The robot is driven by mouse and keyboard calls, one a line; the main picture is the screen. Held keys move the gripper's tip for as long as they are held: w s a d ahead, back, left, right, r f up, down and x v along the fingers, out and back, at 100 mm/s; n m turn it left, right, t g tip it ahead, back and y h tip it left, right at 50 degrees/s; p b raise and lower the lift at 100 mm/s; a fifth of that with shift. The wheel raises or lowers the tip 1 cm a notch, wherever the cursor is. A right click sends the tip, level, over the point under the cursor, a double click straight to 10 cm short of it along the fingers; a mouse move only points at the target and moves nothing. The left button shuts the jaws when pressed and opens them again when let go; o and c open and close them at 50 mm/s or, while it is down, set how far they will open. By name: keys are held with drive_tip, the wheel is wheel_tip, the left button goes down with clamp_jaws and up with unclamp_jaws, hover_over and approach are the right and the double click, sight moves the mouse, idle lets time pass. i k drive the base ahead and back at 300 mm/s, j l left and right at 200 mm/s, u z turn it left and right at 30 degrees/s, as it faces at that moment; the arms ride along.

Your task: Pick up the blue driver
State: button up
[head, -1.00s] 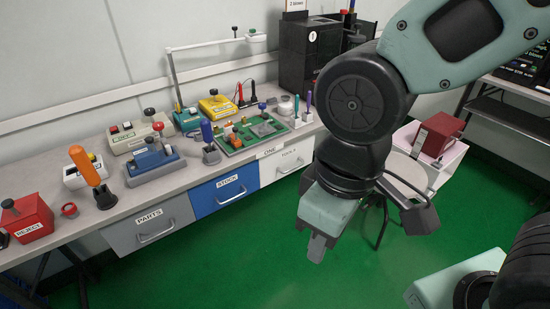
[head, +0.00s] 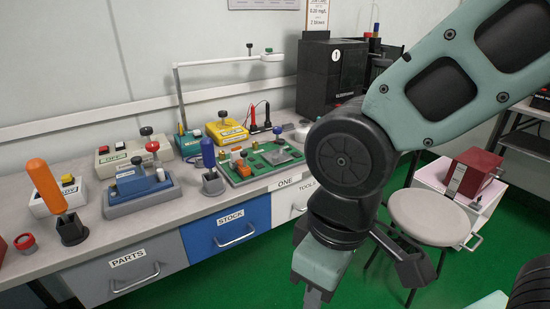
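The blue driver (head: 208,152) stands upright, handle up, in a small grey holder (head: 213,184) near the front edge of the bench, above the blue STOCK drawer. My gripper (head: 314,299) hangs down in front of the bench, to the right of the driver and well apart from it. The lower ends of its fingers are at the picture's bottom edge, so I cannot tell whether it is open or shut. Nothing shows held in it.
An orange-handled driver (head: 46,186) stands in a holder at left. A blue-grey device (head: 141,182) and a green circuit board (head: 258,162) flank the blue driver. A stool (head: 432,217) and a cart with a red box (head: 472,173) are at right.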

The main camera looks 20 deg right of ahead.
sight(206, 143)
drive_tip(key=i+l, duration=0.45)
drive_tip(key=l, duration=0.15)
drive_tip(key=l+u, duration=0.1)
drive_tip(key=u, duration=0.35)
drive_tip(key=i+l+u, duration=0.1)
drive_tip(key=u, duration=0.35)
drive_tip(key=l+u, duration=0.2)
drive_tip(key=u, duration=0.25)
